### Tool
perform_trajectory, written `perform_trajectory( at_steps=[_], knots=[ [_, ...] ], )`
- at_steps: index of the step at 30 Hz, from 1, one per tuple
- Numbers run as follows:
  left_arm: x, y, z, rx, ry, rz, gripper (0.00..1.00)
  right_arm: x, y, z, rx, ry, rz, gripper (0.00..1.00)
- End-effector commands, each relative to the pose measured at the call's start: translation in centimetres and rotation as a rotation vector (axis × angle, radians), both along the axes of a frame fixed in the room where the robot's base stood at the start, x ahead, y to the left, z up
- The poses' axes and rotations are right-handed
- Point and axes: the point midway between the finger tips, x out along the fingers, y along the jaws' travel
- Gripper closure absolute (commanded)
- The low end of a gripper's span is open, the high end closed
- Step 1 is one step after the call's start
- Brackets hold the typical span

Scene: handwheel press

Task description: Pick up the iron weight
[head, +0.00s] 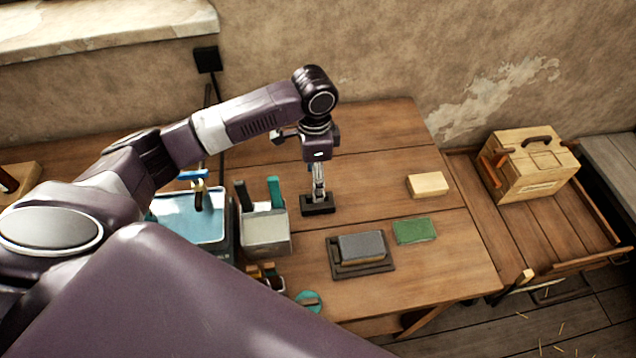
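My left gripper (318,190) reaches in from the left and points straight down over the table. Directly under its fingers is a small black block (319,208), which looks like the iron weight. It sits on the wooden table. The narrow fingers meet the block's top, and I cannot tell whether they are shut on a part of it or only close above it. My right gripper is not in view.
A grey block on a dark tray (334,269), a green pad (415,231) and a tan block (428,184) lie to the right. A grey bin (266,233) and a blue-topped tray (180,219) stand left. A wooden box (532,168) stands far right. The table's back is clear.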

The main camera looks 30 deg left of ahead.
Motion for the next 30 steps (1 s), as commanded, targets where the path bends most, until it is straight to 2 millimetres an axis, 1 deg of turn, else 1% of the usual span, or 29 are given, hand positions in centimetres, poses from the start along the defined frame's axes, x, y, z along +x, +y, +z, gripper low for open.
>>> perform_trajectory(
  at_steps=[1,6,10,14,15,18,22,26,28,30],
  knots=[
    [-0.1,0.0,-0.4,0.001,0.004,0.0,0.41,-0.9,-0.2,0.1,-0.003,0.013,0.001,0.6],
    [-0.1,-0.1,-2.1,0.0,0.004,0.001,0.41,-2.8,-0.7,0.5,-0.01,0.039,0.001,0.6],
    [-0.2,-0.4,-3.5,-0.001,0.006,-0.001,0.41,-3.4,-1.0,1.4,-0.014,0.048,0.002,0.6],
    [-0.2,-0.7,-5.4,0.0,0.005,0.0,0.41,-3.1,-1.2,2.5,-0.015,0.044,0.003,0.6],
    [-0.2,-0.6,-6.1,0.001,0.004,0.002,0.41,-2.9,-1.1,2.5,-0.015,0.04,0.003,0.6],
    [-0.2,-0.6,-7.2,0.002,0.003,0.0,0.41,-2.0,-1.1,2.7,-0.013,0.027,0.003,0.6],
    [-0.1,-0.6,-7.7,0.0,0.0,-0.001,0.41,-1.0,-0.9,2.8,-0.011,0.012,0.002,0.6],
    [-0.1,-0.6,-7.7,0.0,0.0,-0.001,0.41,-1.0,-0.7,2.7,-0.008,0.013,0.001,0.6],
    [-0.1,-0.6,-7.7,0.001,0.001,-0.001,0.46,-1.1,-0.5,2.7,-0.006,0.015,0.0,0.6],
    [-0.1,-0.6,-7.7,0.001,0.001,-0.001,0.54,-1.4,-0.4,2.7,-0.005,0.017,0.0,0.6]
  ],
)
